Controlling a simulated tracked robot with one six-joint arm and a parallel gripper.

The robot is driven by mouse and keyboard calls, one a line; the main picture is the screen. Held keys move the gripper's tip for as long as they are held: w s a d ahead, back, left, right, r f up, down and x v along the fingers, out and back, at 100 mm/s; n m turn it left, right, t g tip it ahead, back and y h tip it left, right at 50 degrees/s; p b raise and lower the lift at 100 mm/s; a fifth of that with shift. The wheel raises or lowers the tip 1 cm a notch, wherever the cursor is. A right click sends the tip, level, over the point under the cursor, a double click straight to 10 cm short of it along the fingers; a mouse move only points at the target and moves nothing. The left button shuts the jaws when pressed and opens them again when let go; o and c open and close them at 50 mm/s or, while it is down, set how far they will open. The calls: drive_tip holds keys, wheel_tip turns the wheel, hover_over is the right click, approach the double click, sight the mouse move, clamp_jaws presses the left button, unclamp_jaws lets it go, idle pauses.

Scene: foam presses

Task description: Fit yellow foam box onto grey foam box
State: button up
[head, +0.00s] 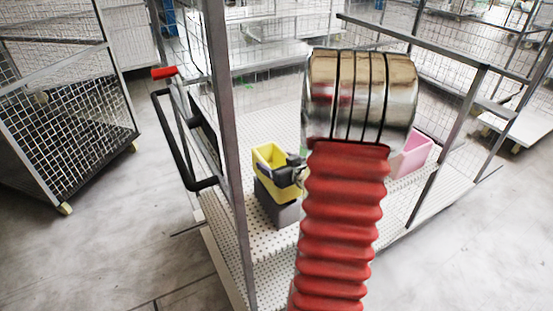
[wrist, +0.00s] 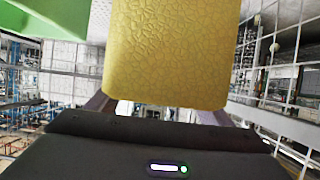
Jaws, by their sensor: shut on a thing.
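The yellow foam box (head: 267,159) is in the head view, left of my red arm. The grey foam box (head: 272,206) stands directly below it on the perforated white deck. The yellow box looks a little tilted, and I cannot tell whether it touches the grey box or hovers just above it. My gripper (head: 291,179) is shut on the yellow box at its right side. In the wrist view the yellow box (wrist: 170,55) fills the upper middle, between the fingers. The grey box does not show there.
A pink box (head: 413,154) stands on the deck right of my arm, partly hidden by it. Wire-mesh walls and a grey post (head: 228,150) frame the deck. A mesh cart (head: 60,110) stands at the left. A green surface (wrist: 45,15) shows in the wrist view.

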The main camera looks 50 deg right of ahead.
drive_tip(key=shift+f, duration=1.45)
drive_tip(key=o, duration=1.4)
drive_tip(key=shift+s, duration=0.1)
